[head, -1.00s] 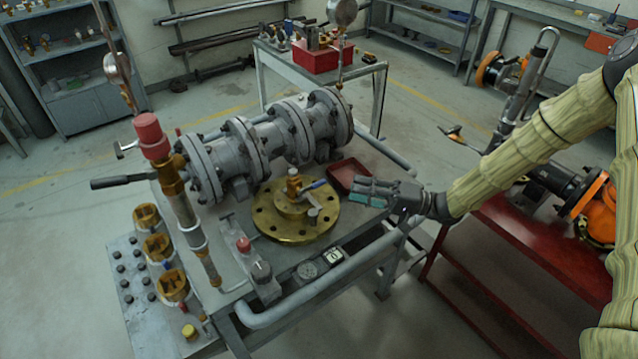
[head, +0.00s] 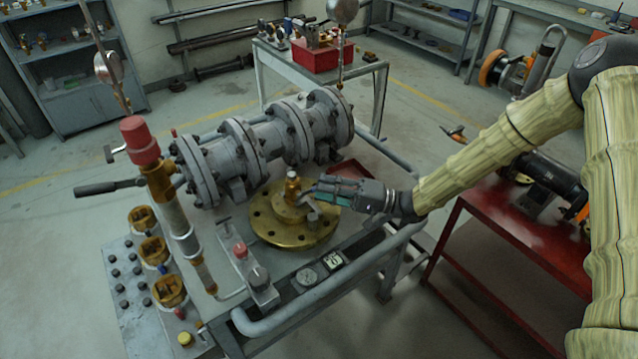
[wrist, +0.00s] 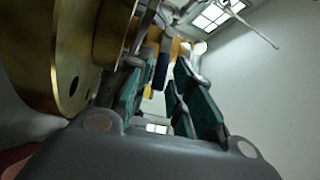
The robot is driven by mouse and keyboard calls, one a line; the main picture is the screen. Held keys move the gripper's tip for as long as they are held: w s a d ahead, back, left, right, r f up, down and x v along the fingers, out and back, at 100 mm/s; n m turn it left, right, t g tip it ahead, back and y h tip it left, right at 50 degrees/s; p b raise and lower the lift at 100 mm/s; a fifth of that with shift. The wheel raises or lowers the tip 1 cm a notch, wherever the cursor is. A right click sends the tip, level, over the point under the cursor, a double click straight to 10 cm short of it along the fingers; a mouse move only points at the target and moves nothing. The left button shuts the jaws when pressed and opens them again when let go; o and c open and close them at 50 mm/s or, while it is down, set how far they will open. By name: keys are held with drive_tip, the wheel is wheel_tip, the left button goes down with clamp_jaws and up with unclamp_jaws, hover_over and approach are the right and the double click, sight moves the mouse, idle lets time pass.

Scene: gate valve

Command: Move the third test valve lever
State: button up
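The brass flange (head: 262,228) lies flat on the bench, with a small brass valve (head: 292,186) upright on it. Its blue lever shows in the wrist view (wrist: 162,70), in front of my gripper and between the lines of its fingers; in the head view my fingers mostly cover it. My gripper (head: 318,190) reaches in from the right, just right of the brass valve. In the wrist view the teal-padded fingers of my gripper (wrist: 160,92) stand apart with a gap between them. I cannot tell whether they touch the lever. Which lever is the third is not marked.
A grey flanged pipe (head: 240,150) lies behind the brass flange. A red-capped upright pipe (head: 141,150) and a black-handled lever (head: 110,187) stand at left. A red tray (head: 352,172) sits behind my gripper. A rounded grey rail (head: 300,306) borders the bench front.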

drive_tip(key=shift+w+a+r, duration=0.15)
drive_tip(key=shift+w+a, duration=0.05)
drive_tip(key=shift+a, duration=0.85)
drive_tip(key=shift+c, duration=0.3)
clamp_jaws()
drive_tip(key=shift+r, duration=0.1)
